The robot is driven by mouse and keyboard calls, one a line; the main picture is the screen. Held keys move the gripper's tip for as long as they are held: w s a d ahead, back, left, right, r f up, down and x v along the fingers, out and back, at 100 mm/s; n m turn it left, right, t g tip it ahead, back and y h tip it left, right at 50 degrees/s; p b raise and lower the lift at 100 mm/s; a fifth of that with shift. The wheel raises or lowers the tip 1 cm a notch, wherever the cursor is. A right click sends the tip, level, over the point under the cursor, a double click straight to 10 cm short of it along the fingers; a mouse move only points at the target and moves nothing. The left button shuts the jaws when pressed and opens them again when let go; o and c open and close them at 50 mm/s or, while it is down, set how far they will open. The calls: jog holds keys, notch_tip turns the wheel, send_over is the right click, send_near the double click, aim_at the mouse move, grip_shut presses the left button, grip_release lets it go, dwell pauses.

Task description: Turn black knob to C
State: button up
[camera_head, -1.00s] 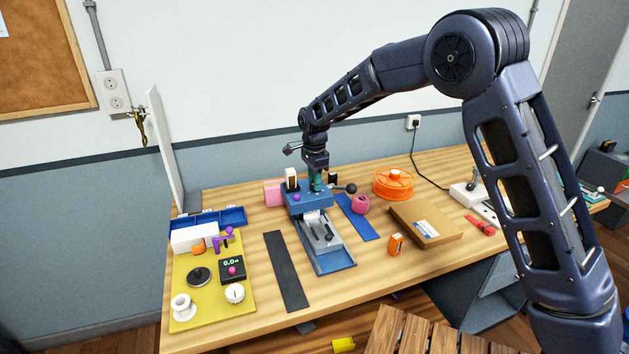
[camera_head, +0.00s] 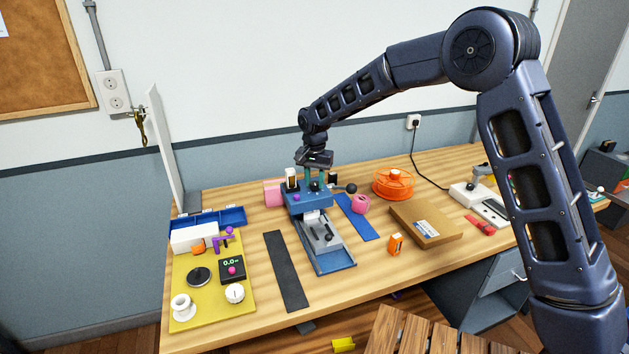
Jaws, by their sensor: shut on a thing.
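The blue machine (camera_head: 306,203) stands at the middle of the workbench, with a grey sloping bed in front. The small black knob (camera_head: 315,187) is on its top face. My gripper (camera_head: 315,182) points straight down over the machine. Its two greenish fingers stand on either side of the knob and are shut on it. The fingers hide part of the knob. Any letter marks around it are too small to read, so I cannot tell where the knob points.
A black ball-ended lever (camera_head: 351,188) sticks out right of the machine. A white-and-black block (camera_head: 292,178) stands close left of my fingers. A pink roll (camera_head: 361,204), an orange spool (camera_head: 394,183) and a cardboard box (camera_head: 426,225) lie to the right.

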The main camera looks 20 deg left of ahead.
aim_at(315, 183)
jog(key=n, duration=1.3)
dwell(0.5)
jog(key=o, duration=1)
jog(key=shift+c, duration=0.2)
notch_tip(315, 183, up, 11)
jog(key=shift+w+d, duration=0.1)
